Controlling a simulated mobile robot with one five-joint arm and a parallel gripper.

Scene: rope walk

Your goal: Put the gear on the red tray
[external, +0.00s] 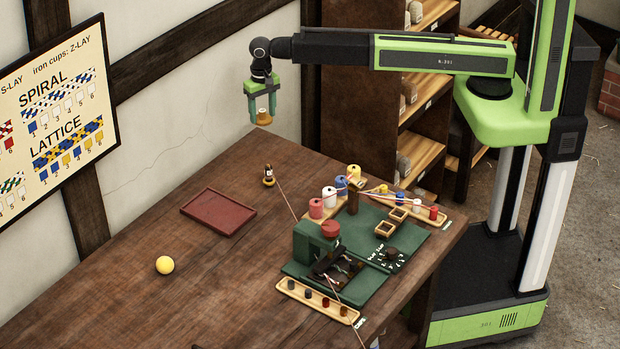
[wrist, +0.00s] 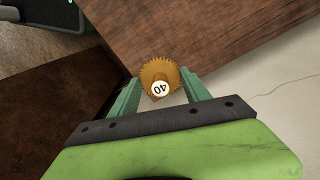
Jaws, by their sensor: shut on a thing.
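The gear (wrist: 158,73) is a brown toothed disc with a pale round label reading 40. My gripper (wrist: 158,88) is shut on it, with one green finger on each side. In the external view the gear (external: 263,118) hangs between the fingertips of my gripper (external: 262,108), raised above the table's far edge. The red tray (external: 219,212) is flat, rectangular and empty. It lies on the table's left part, lower than my gripper and to its left in the picture.
The wooden table (external: 130,290) also bears a yellow ball (external: 165,265), a small dark bottle-like figure (external: 268,175) with a cord, and a green rope-making device (external: 315,245) with spools (external: 329,196). Bare wood surrounds the tray. A shelf (external: 420,90) stands behind.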

